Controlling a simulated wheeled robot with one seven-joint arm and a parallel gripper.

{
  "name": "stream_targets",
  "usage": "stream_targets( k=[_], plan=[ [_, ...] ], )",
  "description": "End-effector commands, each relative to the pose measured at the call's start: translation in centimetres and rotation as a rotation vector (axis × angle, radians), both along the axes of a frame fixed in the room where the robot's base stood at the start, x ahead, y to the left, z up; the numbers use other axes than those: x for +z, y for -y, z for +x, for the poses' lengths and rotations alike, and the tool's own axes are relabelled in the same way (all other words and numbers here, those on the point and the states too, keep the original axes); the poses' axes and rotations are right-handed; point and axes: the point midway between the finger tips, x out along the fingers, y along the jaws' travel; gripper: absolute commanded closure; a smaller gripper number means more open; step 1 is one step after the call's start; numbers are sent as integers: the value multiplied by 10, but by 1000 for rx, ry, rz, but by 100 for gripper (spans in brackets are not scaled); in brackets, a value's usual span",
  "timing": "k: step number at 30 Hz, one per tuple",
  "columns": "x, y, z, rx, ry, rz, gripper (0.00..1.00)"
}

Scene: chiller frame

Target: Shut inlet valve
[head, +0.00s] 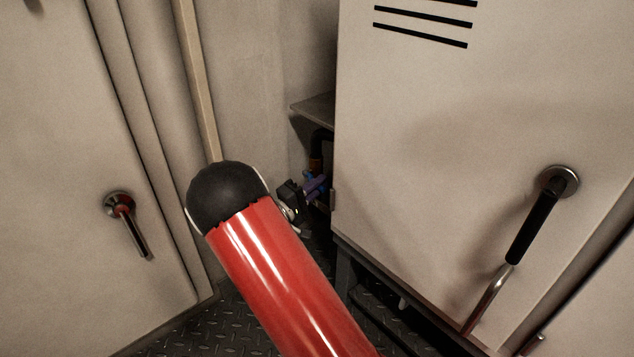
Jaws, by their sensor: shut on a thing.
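A small blue and purple piece (318,181), which looks like the inlet valve's handle, sits low in the dark gap left of the large cabinet. My gripper (308,188) reaches into this gap from behind my red arm link and is shut on the blue handle. The gripper's fingers are small and dark here, and my arm hides part of its wrist. The valve body and the exact angle of the handle are too shadowed to tell.
A black pipe with an orange-brown fitting (316,163) rises above the handle, under a grey shelf (315,109). The cabinet (430,130) with a black-gripped lever (533,226) stands close on the right. A door handle (127,222) is at left. The floor is dark tread plate (240,325).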

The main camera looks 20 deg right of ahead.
Motion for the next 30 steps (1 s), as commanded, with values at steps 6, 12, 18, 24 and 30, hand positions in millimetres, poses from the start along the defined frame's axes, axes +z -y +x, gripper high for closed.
stream_targets(
  k=[6,12,18,24,30],
  plan=[
    [-6,0,0,-1,70,28,100],
    [-9,-1,0,-1,97,39,100],
    [-11,-1,0,0,98,43,100],
    [-12,-1,-1,0,94,45,84],
    [-10,-1,0,0,96,42,70]
  ],
)
